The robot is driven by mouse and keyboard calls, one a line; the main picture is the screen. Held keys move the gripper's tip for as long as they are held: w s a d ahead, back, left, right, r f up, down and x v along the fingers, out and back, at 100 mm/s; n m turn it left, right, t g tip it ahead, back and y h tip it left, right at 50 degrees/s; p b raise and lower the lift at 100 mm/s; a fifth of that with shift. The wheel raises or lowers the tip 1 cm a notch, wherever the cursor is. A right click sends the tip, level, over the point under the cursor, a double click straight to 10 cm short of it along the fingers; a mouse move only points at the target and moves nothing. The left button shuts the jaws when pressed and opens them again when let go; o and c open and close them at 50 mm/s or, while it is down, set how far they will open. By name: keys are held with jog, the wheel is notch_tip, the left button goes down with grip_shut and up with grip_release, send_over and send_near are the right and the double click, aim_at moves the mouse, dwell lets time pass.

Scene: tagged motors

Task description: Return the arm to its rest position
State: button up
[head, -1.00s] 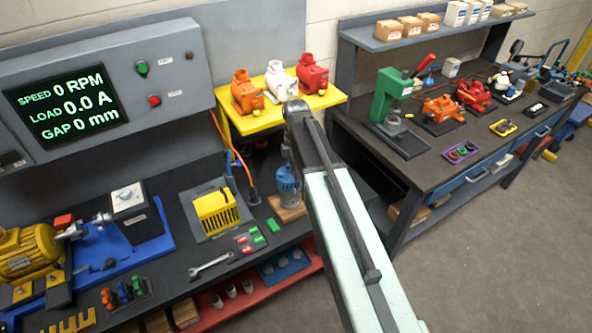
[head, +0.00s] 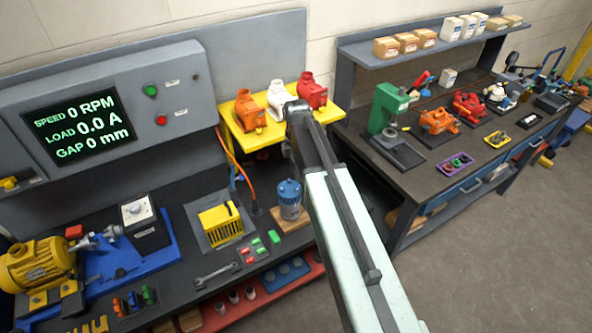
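My arm (head: 350,235) reaches up from the bottom right toward the yellow shelf (head: 257,138). Its far end (head: 298,112) overlaps the shelf's front edge in the picture. My gripper's fingers are hidden behind or below the arm's end, so I cannot see whether they hold anything. On the yellow shelf stand an orange motor (head: 248,108), a white motor (head: 279,98) and a red motor (head: 312,90), side by side. The arm's end covers part of the space just in front of the white motor.
A blue motor (head: 289,199) stands on the left bench beside my arm. A yellow box (head: 221,224) and a wrench (head: 217,276) lie further left. The right bench (head: 425,170) holds a green press (head: 388,110) and several coloured motors. Open floor (head: 500,270) lies at the right.

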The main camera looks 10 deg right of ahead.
jog(key=shift+f, duration=0.1)
jog(key=shift+s+f+b, duration=0.2)
jog(key=shift+f+b, duration=0.15)
jog(key=shift+b, duration=0.05)
jog(key=s+f+m+b, duration=1.4)
jog(key=f+m+b, duration=0.4)
jog(key=m, duration=0.1)
jog(key=shift+s+f, duration=0.15)
jog(key=shift+s, duration=0.1)
